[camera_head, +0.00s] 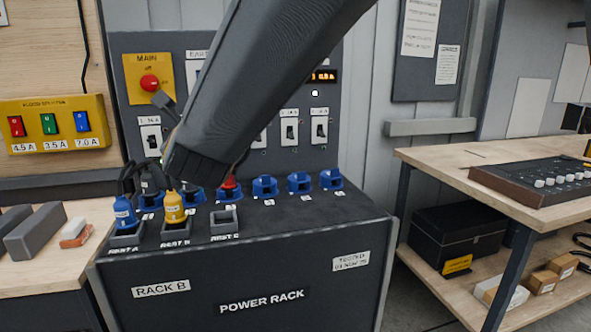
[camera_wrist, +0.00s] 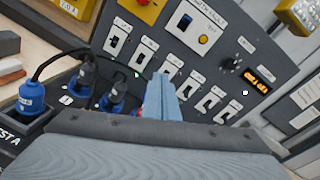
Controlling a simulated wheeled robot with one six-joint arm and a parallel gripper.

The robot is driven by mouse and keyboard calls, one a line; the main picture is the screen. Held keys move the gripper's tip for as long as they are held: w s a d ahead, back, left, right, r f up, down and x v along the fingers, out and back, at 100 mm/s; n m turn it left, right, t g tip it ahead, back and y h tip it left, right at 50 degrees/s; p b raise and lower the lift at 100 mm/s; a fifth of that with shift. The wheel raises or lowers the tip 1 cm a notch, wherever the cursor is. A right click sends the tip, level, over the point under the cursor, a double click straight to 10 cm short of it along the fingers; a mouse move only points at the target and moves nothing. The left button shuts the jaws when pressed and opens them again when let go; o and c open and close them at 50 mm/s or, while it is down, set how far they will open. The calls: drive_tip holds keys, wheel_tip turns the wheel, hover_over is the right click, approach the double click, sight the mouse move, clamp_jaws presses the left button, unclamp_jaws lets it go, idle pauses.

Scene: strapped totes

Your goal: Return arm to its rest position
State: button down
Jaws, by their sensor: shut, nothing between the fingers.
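My arm, dark and ribbed, crosses the head view from top centre down over the power rack (camera_head: 240,305). In the wrist view my gripper (camera_wrist: 160,80) shows as pale blue fingers, shut and empty, in front of the rack's switch panel. In the head view the fingers cannot be made out clearly near the arm's end. A blue plug (camera_head: 123,212) stands at REST A and a yellow plug (camera_head: 174,208) at REST B. REST C (camera_head: 224,222) is empty. A red plug (camera_head: 230,187) is partly hidden by my arm.
The panel carries a red MAIN knob (camera_head: 149,83) and several switches. Blue sockets (camera_head: 299,183) line the rack top. A yellow switch box (camera_head: 56,124) is at left, above a bench with grey blocks (camera_head: 36,232). A wooden bench (camera_head: 470,170) stands at right.

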drive_tip(key=s+d+f+n+g+h, duration=0.15)
drive_tip(key=d+f+n+g, duration=0.25)
drive_tip(key=d+f+n, duration=0.5)
drive_tip(key=s+d+f+n+g+h, duration=0.15)
drive_tip(key=d+f+n+g, duration=0.35)
drive_tip(key=d+f, duration=0.6)
drive_tip(key=s+d+f+n+g+h, duration=0.1)
drive_tip(key=s+d+f+n+g, duration=0.1)
drive_tip(key=s+d, duration=0.4)
drive_tip(key=s+d+f+n+g, duration=0.2)
drive_tip(key=s+d+f+n, duration=0.2)
drive_tip(key=s+d+n, duration=0.2)
drive_tip(key=s+d+f+n+g+h+p, duration=0.1)
drive_tip(key=s+d+f+n+g, duration=0.2)
drive_tip(key=s+d+n, duration=0.2)
drive_tip(key=s+d, duration=0.3)
drive_tip(key=s, duration=0.1)
drive_tip(key=shift+s+f+h, duration=0.3)
drive_tip(key=shift+s, duration=0.1)
